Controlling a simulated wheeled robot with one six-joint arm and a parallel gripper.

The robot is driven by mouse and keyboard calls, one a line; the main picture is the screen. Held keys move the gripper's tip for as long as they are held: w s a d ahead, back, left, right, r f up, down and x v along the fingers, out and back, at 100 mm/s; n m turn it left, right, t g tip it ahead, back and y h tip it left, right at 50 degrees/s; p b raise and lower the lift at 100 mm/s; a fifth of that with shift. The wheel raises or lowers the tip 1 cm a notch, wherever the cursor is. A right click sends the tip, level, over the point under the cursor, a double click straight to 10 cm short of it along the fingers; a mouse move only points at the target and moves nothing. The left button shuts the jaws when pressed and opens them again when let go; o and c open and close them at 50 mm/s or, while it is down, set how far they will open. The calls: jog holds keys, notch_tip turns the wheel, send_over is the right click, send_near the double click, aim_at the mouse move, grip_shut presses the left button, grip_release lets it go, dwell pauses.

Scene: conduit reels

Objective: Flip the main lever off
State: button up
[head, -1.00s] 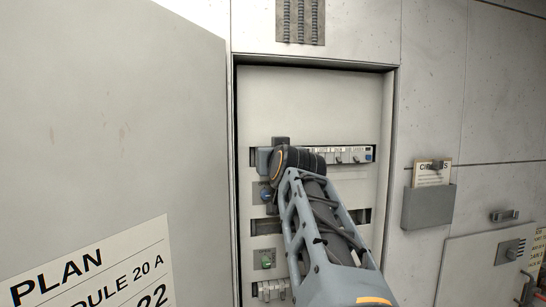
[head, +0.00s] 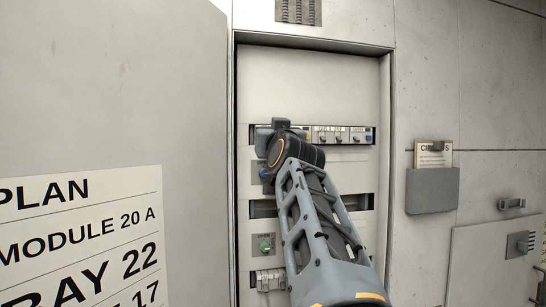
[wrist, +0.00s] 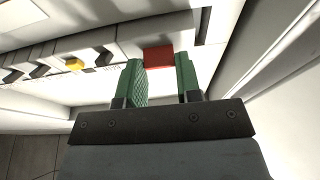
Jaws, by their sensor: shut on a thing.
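The main lever, a red block (wrist: 158,57), shows between my fingertips in the wrist view, at the end of a row of breakers. My gripper (wrist: 160,78) has green ridged fingers, one on each side of the lever, and is shut on it. In the head view my gripper (head: 268,135) is at the left end of the top breaker row (head: 340,136) in the open cabinet (head: 310,85). My wrist and arm hide the lever there.
A green button (head: 265,244) and a partly hidden blue knob (head: 264,174) are below my gripper. The open door with a PLAN label (head: 80,245) stands at the left. A grey card holder (head: 432,192) is on the wall at the right. A yellow switch (wrist: 74,64) shows in the breaker row.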

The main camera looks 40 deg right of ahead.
jog(key=f+t+h+b, duration=0.1)
jog(key=t+b, duration=0.1)
jog(key=b, duration=0.4)
jog(key=shift+f, duration=0.1)
jog(key=shift+b, duration=0.45)
jog(key=shift+r, duration=0.25)
jog(key=o, duration=0.9)
jog(key=shift+f, duration=0.1)
